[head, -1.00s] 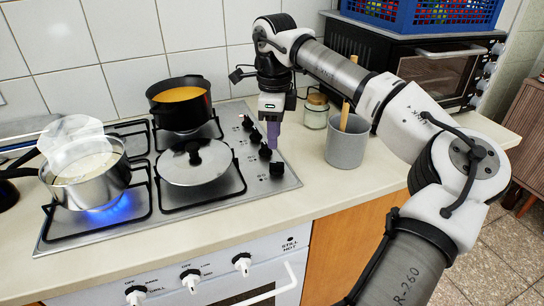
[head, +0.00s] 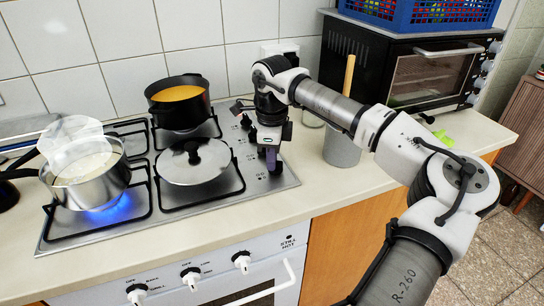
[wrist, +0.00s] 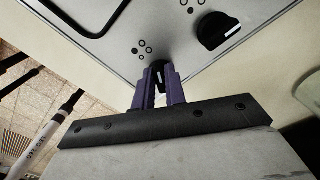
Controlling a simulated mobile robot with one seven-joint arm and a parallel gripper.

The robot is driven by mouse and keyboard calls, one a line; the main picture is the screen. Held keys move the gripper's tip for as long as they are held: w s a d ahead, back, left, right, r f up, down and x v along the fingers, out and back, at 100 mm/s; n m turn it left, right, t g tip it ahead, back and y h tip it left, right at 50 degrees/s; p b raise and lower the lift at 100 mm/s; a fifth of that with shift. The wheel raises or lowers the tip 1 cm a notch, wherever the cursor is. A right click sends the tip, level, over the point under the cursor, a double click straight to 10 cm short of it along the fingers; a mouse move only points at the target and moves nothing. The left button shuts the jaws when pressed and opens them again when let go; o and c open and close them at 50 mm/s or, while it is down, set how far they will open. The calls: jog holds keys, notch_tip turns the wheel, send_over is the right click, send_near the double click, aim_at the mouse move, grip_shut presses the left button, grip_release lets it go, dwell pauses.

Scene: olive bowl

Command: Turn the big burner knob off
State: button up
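The hob (head: 225,215) has a row of black knobs along its right side; a rear knob (head: 246,122) shows in the head view. My gripper (head: 271,166) points down at the front end of this row. In the wrist view, its purple fingers (wrist: 160,78) stand on either side of a black knob (wrist: 158,68) with a white mark. I cannot tell whether both fingers press on it. Another black knob (wrist: 214,32) sits to the right, clear of the fingers. A blue flame (head: 103,214) burns under the steaming steel pot (head: 92,187) at the front left.
A lidded pan (head: 193,162) stands just left of my gripper. A black pot (head: 180,112) of orange liquid is behind it. A grey utensil cup (head: 342,150) stands close on the right, partly behind my arm. An oven (head: 418,75) bears a blue crate (head: 440,14).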

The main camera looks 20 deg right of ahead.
grip_shut()
jog(key=shift+m, duration=0.3)
jog(key=m+b, duration=0.1)
jog(key=m, duration=0.1)
jog(key=m+b, duration=0.1)
jog(key=m, duration=0.1)
jog(key=shift+w+d+f+m, duration=0.1)
jog(key=shift+w+d+m, duration=0.05)
jog(key=shift+m, duration=0.25)
jog(key=m+b, duration=0.1)
jog(key=m, duration=0.2)
jog(key=m+b, duration=0.1)
jog(key=m, duration=0.2)
jog(key=shift+w+d, duration=0.1)
jog(key=shift+d, duration=0.1)
jog(key=o, duration=0.6)
grip_release()
